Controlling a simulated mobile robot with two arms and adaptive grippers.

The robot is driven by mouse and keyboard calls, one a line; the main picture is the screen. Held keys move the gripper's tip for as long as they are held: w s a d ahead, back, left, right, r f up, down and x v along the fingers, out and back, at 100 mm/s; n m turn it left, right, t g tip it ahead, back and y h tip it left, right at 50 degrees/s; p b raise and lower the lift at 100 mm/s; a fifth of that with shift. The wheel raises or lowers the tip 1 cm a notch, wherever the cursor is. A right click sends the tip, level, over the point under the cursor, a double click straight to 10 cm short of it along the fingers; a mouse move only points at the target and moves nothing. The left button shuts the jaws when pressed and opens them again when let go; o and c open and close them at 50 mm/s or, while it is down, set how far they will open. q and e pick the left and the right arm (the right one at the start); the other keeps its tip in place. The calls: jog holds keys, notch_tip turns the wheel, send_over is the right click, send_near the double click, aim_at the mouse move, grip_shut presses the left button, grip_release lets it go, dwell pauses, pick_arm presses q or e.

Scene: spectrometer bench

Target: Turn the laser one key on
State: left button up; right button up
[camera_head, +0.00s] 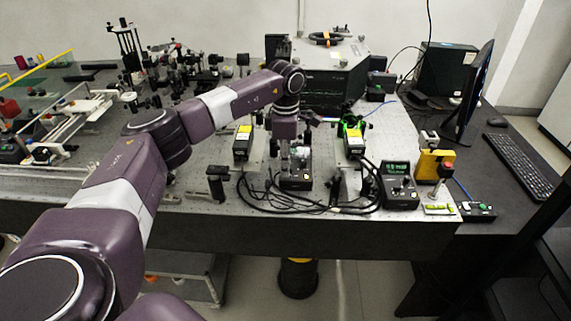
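My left arm reaches in from the left, and its gripper (297,157) points down over a small black controller box (297,183) near the bench's front edge. The fingers are small and overlap the box, so I cannot tell whether they are open or shut, or whether they touch it. A key on this box cannot be made out. A second black controller box (398,186) with a lit green display stands to the right. Neither box shows a readable "laser one" label. My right gripper is not in view.
A black laser head with a yellow label (242,144) stands left of the gripper; another, glowing green (353,139), stands right. Black cables (262,197) loop around the nearer box. A yellow box (433,165), monitor (471,100) and keyboard (511,165) are at right. Optics crowd the back left.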

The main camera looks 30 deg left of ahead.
pick_arm(q)
notch_tip(320, 180, up, 12)
dwell(0.4)
dwell(0.5)
